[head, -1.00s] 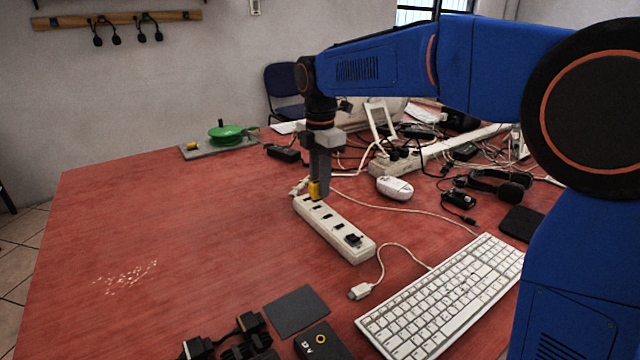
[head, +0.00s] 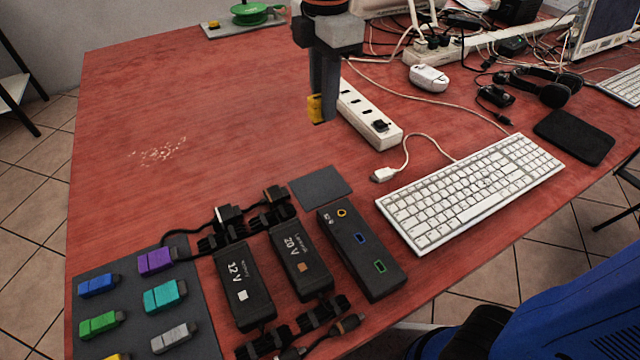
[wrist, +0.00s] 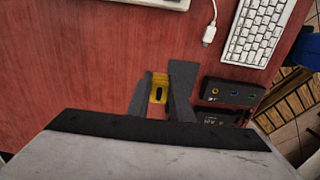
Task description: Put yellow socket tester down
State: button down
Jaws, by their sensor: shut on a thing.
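My gripper (head: 322,106) is shut on the yellow socket tester (head: 315,108), which it holds above the red table, in front of the left end of the white power strip (head: 371,115) as the head camera sees it. In the wrist view the yellow socket tester (wrist: 159,88) sits between my two fingers, with a dark slot in its face. A plain dark grey pad (head: 321,187) lies bare on the table below and to the right of my gripper. In the wrist view the grey pad (wrist: 182,76) shows just right of the fingers.
Black power bricks (head: 301,262) and a black box with coloured ports (head: 360,252) lie at the front. A mat holds several coloured blocks (head: 164,296). A white keyboard (head: 472,193) lies to the right. The table's left side is clear.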

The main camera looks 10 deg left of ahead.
jog(key=s, duration=0.7)
jog(key=shift+d+f, duration=0.2)
jog(key=shift+f, duration=2.2)
jog(key=shift+d+f, duration=0.2)
jog(key=shift+f, duration=2.15)
jog(key=shift+f, duration=0.1)
jog(key=c, duration=1.6)
grip_release()
jog(key=shift+o, duration=0.2)
notch_tip(320, 180, up, 12)
